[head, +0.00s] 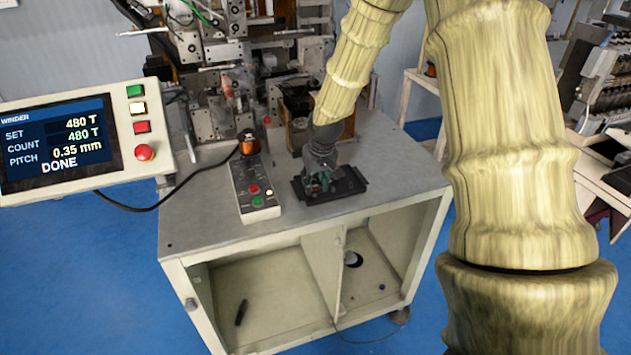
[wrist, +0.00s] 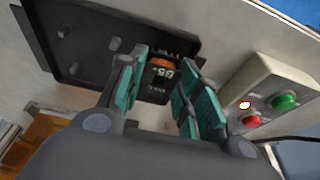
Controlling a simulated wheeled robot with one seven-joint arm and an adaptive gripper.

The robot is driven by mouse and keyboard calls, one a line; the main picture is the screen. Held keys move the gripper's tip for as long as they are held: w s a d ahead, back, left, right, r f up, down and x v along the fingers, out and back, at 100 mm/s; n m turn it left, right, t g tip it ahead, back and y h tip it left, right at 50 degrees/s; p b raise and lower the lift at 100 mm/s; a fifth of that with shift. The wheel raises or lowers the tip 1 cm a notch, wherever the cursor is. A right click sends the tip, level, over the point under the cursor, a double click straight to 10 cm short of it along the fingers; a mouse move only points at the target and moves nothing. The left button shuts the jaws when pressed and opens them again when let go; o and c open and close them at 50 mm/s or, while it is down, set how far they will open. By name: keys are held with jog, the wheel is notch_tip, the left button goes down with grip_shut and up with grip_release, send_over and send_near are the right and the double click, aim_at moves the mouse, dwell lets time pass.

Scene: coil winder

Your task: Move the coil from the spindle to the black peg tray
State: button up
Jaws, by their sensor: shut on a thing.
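The black peg tray (head: 345,190) lies on the bench top, and my gripper (head: 322,182) is low over its left part in the head view. In the wrist view the tray (wrist: 85,18) fills the upper left, with several short grey pegs standing bare. My gripper's teal-padded fingers (wrist: 160,98) are shut on a coil (wrist: 161,68) with copper winding and a dark, marked flange. The coil is at the tray's right end in this view. I cannot tell whether it touches the tray or sits on a peg. The spindle cannot be made out clearly.
A control box (head: 252,190) with buttons stands left of the tray; it also shows in the wrist view (wrist: 272,85). A copper-coloured round part (head: 248,143) is behind it. The winder (head: 215,75) stands at the back. A display panel (head: 75,140) reads DONE.

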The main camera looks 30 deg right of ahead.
jog(key=shift+f+b, duration=0.5)
jog(key=shift+f, duration=0.55)
jog(key=o, duration=1)
jog(key=shift+v, duration=6)
jog(key=shift+w+d, duration=0.1)
